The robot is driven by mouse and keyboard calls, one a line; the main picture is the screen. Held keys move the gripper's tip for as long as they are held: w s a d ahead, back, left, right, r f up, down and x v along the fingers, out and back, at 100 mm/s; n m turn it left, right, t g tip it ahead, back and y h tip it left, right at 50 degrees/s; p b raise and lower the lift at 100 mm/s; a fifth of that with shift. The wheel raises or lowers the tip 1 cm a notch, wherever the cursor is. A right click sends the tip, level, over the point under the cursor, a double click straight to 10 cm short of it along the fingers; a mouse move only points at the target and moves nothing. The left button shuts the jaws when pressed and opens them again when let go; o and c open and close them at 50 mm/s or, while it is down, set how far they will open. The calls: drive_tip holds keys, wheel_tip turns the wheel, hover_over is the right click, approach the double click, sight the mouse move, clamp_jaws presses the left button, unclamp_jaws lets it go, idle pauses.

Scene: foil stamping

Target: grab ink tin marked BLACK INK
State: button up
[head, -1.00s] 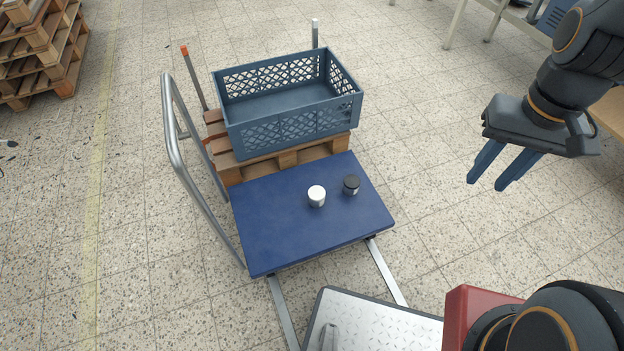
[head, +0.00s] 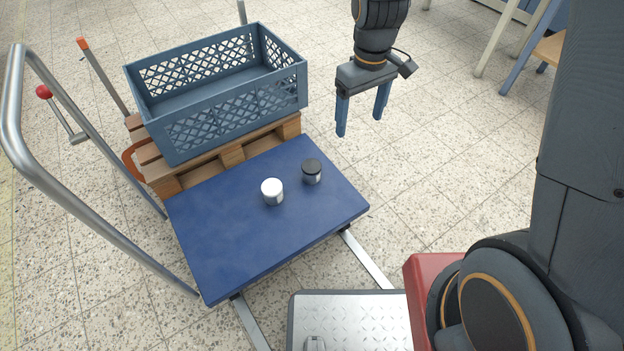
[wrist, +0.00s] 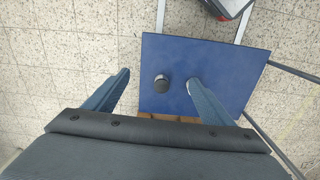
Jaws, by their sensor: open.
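A small tin with a black lid (head: 312,171) stands upright on the blue platform (head: 225,245) of a cart. A bit of pale label shows on its side, too small to read. A similar tin with a white lid (head: 272,191) stands just left of it. My gripper (head: 360,126) is open and empty, above and to the right of the black-lidded tin, fingers pointing down. In the wrist view the black-lidded tin (wrist: 161,83) appears between the two fingers, well below them. The white-lidded tin (wrist: 193,86) is partly hidden by the right finger.
A blue crate (head: 235,120) sits on a wooden pallet (head: 230,156) behind the platform. A metal handrail (head: 90,215) runs along the cart's left side. The platform around the tins is otherwise clear. A table stands at the far right.

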sight(312, 166)
drive_tip(key=w+a+f+n+b, duration=0.2)
drive_tip(key=w+a+f+b, duration=0.1)
drive_tip(key=f, duration=0.6)
drive_tip(key=w+a+f+n+b, duration=0.2)
drive_tip(key=w+a+f+b, duration=0.2)
drive_tip(key=f+b, duration=0.4)
drive_tip(key=w+a+f+n+b, duration=0.1)
drive_tip(key=w+a+f+b, duration=0.2)
drive_tip(key=f, duration=0.9)
drive_tip(key=shift+w+a+f+n+b, duration=0.15)
drive_tip(key=shift+w+a+n+b, duration=0.05)
drive_tip(key=shift+w+b, duration=0.55)
drive_tip(key=shift+w+a+f+n+b, duration=0.1)
drive_tip(key=shift+w+a+n+b, duration=0.1)
drive_tip(key=shift+w+b, duration=0.45)
drive_tip(key=shift+w+f+b, duration=0.15)
drive_tip(key=shift+f+b, duration=0.3)
drive_tip(key=shift+f, duration=1.05)
drive_tip(key=f+b, duration=0.1)
drive_tip(key=f, duration=0.1)
drive_tip(key=f+b, duration=0.2)
drive_tip(key=f, duration=0.1)
drive_tip(key=shift+s+a, duration=0.2)
drive_tip(key=c, duration=1.3)
drive_tip(key=shift+r, duration=0.1)
